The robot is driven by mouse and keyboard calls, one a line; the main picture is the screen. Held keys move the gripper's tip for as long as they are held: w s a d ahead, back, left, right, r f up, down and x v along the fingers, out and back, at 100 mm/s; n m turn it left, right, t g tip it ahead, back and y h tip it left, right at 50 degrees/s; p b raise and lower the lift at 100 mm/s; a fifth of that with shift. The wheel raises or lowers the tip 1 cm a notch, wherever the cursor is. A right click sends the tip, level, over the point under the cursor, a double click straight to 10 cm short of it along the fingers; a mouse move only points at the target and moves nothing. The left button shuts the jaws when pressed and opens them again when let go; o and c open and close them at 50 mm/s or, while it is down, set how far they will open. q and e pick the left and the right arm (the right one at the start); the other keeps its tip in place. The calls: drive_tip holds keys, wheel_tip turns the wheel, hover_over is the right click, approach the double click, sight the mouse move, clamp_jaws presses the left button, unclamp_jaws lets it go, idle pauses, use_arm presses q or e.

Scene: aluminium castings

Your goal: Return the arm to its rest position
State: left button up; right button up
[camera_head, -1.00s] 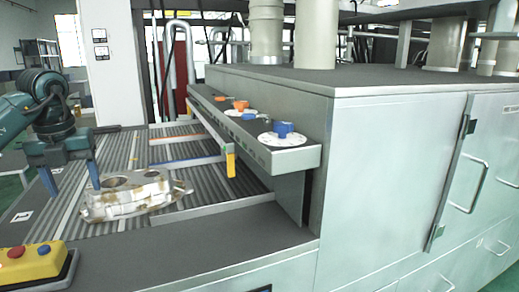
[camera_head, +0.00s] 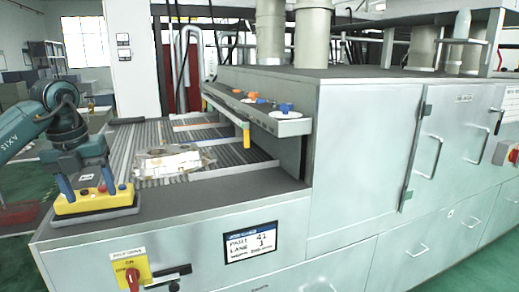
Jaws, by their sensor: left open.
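My left arm comes in from the left edge of the head view. My right gripper does not show.
A grey rail (camera_head: 285,127) with coloured knobs runs above the bed's right side. A tall grey cabinet (camera_head: 365,150) fills the right. Green floor shows at the far left.

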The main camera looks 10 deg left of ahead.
use_arm(q)
drive_tip(key=w+d+f+m+h, duration=0.1)
drive_tip(key=d+f+m+h, duration=0.15)
drive_tip(key=d+f, duration=0.5)
drive_tip(key=w+d+f+m+h, duration=0.15)
drive_tip(key=d+f+h, duration=0.25)
drive_tip(key=d, duration=0.7)
drive_tip(key=s+d+f+n+t+h, duration=0.25)
drive_tip(key=d+h, duration=0.35)
drive_tip(key=d, duration=0.3)
drive_tip(key=s+d+f+n+t+h, duration=0.1)
drive_tip(key=s+d+n+h, duration=0.25)
drive_tip(key=d+h, duration=0.45)
drive_tip(key=s+a+f+n+t+y, duration=0.1)
drive_tip(key=a+f+n+t+y, duration=0.2)
drive_tip(key=f+n+t+y, duration=0.45)
drive_tip(key=s+a+f+n+t+y, duration=0.2)
drive_tip(key=f+n+t+y, duration=0.15)
drive_tip(key=n, duration=0.75)
drive_tip(key=s+a+f+n+g+y, duration=0.2)
drive_tip(key=s+f+n+g+y, duration=0.1)
drive_tip(key=s+f, duration=0.4)
drive_tip(key=s+a+f+n+g+y, duration=0.2)
drive_tip(key=s+f+n+g+y, duration=0.1)
drive_tip(key=s+f, duration=0.4)
drive_tip(key=shift+a+f+n, duration=0.4)
drive_tip(key=shift+n, duration=0.45)
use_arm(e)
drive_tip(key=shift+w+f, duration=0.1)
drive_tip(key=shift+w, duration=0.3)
